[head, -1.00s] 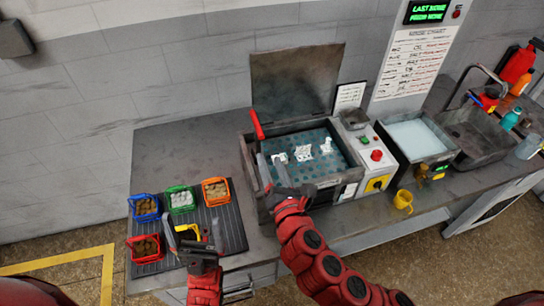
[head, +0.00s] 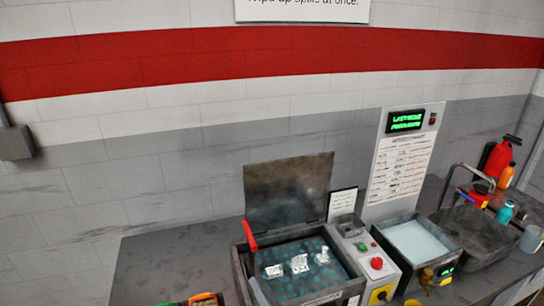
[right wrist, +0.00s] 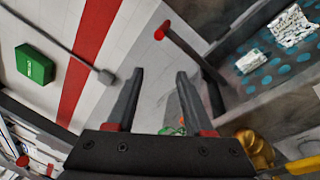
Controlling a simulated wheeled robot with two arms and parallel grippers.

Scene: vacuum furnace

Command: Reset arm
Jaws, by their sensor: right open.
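My right gripper (right wrist: 160,75) is open in the right wrist view, with two dark fingers apart and nothing between them. In the head view only a grey finger-like piece shows at the bottom edge, by the left side of the open furnace box (head: 240,275). The box holds a teal dotted plate (head: 284,283) with several white pieces (head: 299,263) on it. Its dark lid (head: 288,190) stands raised, and a red handle (head: 250,236) rises at the left. My left gripper is not in view.
A control panel with a red button (head: 376,263) stands right of the box, then a water-filled basin (head: 417,242) and a sink (head: 475,237). Orange basket rim (head: 203,298) shows at the bottom edge. The counter left of the box looks clear.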

